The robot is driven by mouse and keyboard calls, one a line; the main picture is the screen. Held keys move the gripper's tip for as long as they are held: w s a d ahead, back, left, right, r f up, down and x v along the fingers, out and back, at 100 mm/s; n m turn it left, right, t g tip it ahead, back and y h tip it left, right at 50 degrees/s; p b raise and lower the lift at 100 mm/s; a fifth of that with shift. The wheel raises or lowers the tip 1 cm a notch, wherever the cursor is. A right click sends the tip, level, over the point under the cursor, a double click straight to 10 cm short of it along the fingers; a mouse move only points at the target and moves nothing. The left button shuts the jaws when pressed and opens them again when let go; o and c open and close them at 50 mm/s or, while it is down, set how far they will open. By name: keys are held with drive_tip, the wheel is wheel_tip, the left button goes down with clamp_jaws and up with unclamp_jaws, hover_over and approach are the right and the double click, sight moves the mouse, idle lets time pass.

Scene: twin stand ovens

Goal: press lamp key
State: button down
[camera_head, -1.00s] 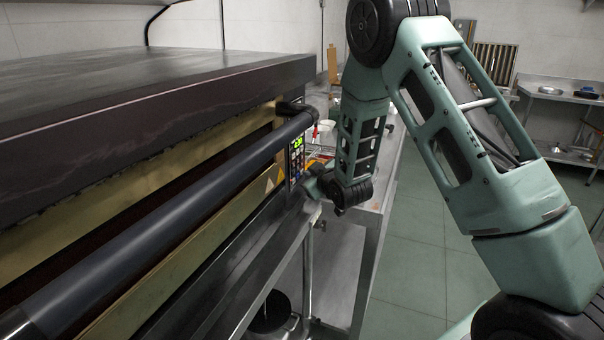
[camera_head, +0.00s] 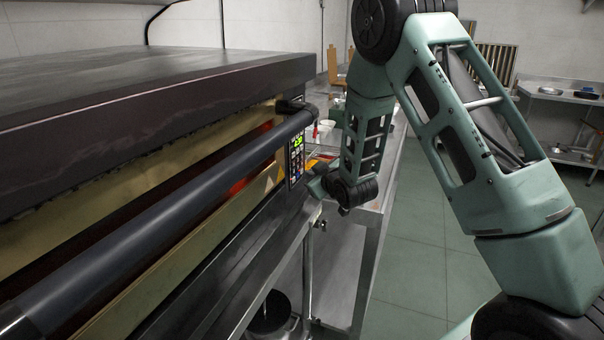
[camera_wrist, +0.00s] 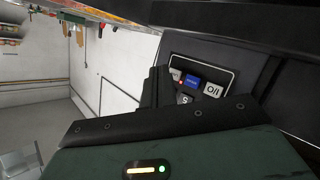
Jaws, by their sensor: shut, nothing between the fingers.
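The oven's control panel (camera_head: 296,160) is at the right end of the oven front, with a lit green display above rows of small keys. In the wrist view the panel (camera_wrist: 225,77) shows a blue key (camera_wrist: 192,82), a white O/I key (camera_wrist: 212,90) and an S key (camera_wrist: 184,99). A small red spot shows beside the blue key. I cannot tell which is the lamp key. My gripper (camera_wrist: 160,88) is shut and empty beside the keys at the panel's edge; it also shows just right of the panel in the head view (camera_head: 318,187). An orange-red glow shows inside the oven (camera_head: 237,187).
A long dark handle bar (camera_head: 170,215) runs across the oven front. A steel table (camera_head: 372,215) stands right of the oven, behind my arm. A shelf unit (camera_head: 560,97) with pans is at the far right. The floor between them is clear.

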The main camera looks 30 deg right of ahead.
drive_tip(key=shift+s, duration=0.1)
drive_tip(key=s+d, duration=0.1)
drive_tip(key=s, duration=0.1)
drive_tip(key=s+d+b, duration=0.1)
drive_tip(key=s+d, duration=0.1)
idle(0.6)
idle(0.6)
drive_tip(key=s+a+g+y, duration=0.1)
drive_tip(key=s+a+g, duration=0.25)
drive_tip(key=a, duration=0.45)
drive_tip(key=s+a+r+g+y, duration=0.1)
drive_tip(key=s+a+g, duration=0.1)
drive_tip(key=s+a, duration=0.45)
drive_tip(key=s+a+g+y, duration=0.2)
drive_tip(key=s+a, duration=0.1)
drive_tip(key=a, duration=0.6)
drive_tip(key=s+a+r+n+g+h, duration=0.1)
drive_tip(key=s+a+g, duration=0.1)
drive_tip(key=s, duration=1)
drive_tip(key=s+a+r+n+g+h, duration=0.1)
drive_tip(key=s+g, duration=0.4)
drive_tip(key=s, duration=0.7)
drive_tip(key=a+r+n, duration=0.1)
drive_tip(key=a, duration=0.1)
drive_tip(key=shift+a+r, duration=0.15)
drive_tip(key=shift+a, duration=0.15)
